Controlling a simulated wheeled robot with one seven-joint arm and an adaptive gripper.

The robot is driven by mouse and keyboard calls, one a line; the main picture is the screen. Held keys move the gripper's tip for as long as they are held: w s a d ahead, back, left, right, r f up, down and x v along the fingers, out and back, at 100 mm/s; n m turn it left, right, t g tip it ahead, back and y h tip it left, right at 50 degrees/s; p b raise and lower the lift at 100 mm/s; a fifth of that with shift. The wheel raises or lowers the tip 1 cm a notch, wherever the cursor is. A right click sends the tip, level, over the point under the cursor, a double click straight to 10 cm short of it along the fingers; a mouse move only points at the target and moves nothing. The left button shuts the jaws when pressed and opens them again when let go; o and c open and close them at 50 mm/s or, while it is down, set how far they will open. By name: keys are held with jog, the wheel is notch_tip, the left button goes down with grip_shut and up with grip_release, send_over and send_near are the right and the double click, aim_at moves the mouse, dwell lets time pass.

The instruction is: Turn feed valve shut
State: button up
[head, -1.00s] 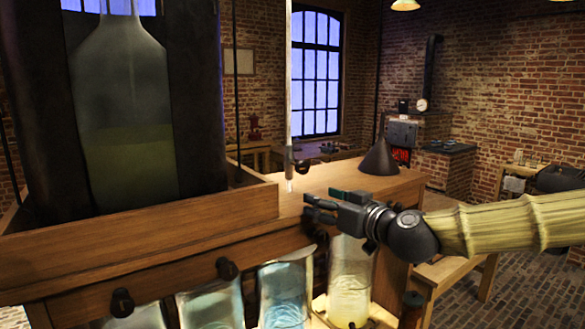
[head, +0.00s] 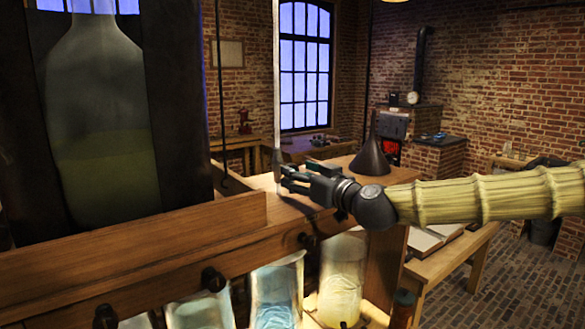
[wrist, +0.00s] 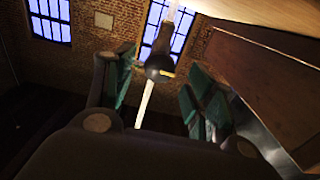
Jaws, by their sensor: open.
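A thin pale glass tube (head: 276,90) hangs upright beside the wooden stand, with a dark valve fitting (head: 277,158) low on it. In the wrist view the valve's dark rounded knob (wrist: 158,68) shows between my two green-padded fingers. My gripper (head: 286,178) is open at the tube, reaching in from the right. It also shows in the wrist view (wrist: 162,88), with a gap on both sides of the knob. I cannot tell whether the knob is fully within finger depth. The gripper partly hides the valve in the head view.
A large glass bottle (head: 98,110) stands in a wooden tray (head: 150,238) at left. Black taps (head: 213,279) line the beam above several glass jars (head: 276,290). A dark funnel (head: 370,158) stands behind my gripper. A bench with an open book (head: 437,238) is at right.

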jog(key=shift+p+x, duration=0.6)
jog(key=shift+x, duration=1.4)
jog(key=shift+d+f, duration=0.1)
jog(key=shift+f, duration=0.05)
jog(key=c, duration=1.1)
